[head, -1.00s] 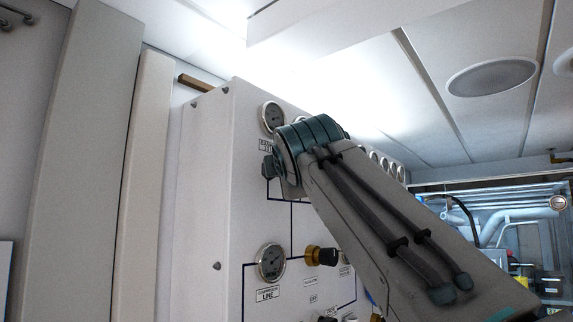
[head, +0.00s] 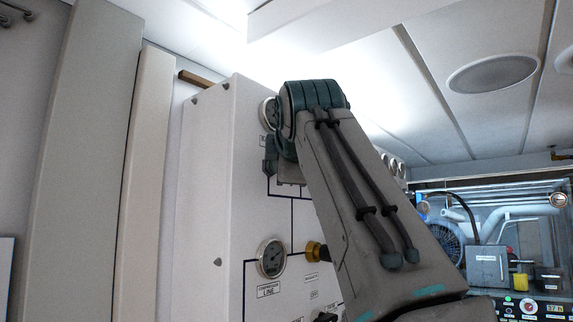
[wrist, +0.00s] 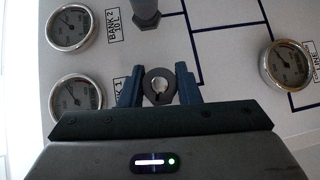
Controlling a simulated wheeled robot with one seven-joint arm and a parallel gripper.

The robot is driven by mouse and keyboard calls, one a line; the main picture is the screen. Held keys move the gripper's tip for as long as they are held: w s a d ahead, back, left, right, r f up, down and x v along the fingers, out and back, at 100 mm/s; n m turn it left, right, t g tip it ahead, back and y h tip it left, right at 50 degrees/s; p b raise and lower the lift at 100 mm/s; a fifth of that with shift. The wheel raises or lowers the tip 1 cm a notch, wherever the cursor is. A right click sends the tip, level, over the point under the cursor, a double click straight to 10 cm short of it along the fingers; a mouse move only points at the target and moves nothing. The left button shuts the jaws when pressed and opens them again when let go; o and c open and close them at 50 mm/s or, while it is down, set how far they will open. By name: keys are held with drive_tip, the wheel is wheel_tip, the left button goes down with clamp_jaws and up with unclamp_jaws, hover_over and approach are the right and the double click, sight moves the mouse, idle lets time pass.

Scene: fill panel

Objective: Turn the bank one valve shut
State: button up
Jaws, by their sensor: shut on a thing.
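The bank one valve (wrist: 159,86) is a dark round knob with a pale centre, beside the gauge marked BANK 1 (wrist: 75,97) in the wrist view. My gripper (wrist: 158,90) has one blue-grey finger on each side of this knob and is shut on it. The wrist body covers the lower part of the view, including part of the BANK 1 gauge. In the head view my arm hides the knob and most of the gripper.
A second dark knob (wrist: 146,12) stands near the BANK 2 gauge (wrist: 72,27). The compressor line gauge (head: 271,258) and a brass-based knob (head: 314,250) sit lower on the white panel (head: 205,200). Blue lines join the fittings. Machinery (head: 490,260) stands at the far right.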

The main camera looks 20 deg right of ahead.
drive_tip(key=shift+f, duration=0.1)
drive_tip(key=o, duration=1)
drive_tip(key=shift+s, duration=0.1)
drive_tip(key=s, duration=0.4)
drive_tip(key=s+a+r+b, duration=0.1)
drive_tip(key=s, duration=0.4)
drive_tip(key=s+b, duration=0.1)
drive_tip(key=s, duration=0.3)
drive_tip(key=shift+s+a+r, duration=0.2)
drive_tip(key=shift+a+r, duration=0.15)
drive_tip(key=shift+a, duration=0.05)
